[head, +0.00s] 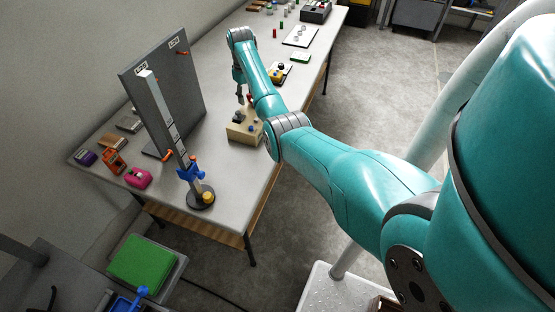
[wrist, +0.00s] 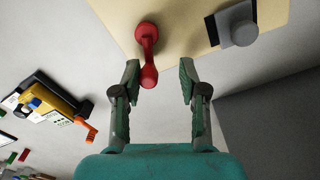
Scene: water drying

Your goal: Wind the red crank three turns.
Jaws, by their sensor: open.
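The red crank (wrist: 147,46) sits on the face of a pale wooden box (wrist: 185,22). In the wrist view its arm runs from a round hub down to a knob lying between my open fingers, nearer the left one. I cannot tell whether the knob is in depth between the fingertips or beyond them. My gripper (wrist: 160,76) is open and holds nothing. In the head view my gripper (head: 242,98) hangs just above the wooden box (head: 240,134), with a bit of the red crank (head: 250,98) showing beside it.
A grey knob (wrist: 240,30) stands on the box to the right of the crank. In the head view a tall post (head: 163,115) and an upright grey panel (head: 185,85) stand left of the box. A yellow device (head: 278,74) lies behind it. Some bare tabletop (head: 222,165) lies in front.

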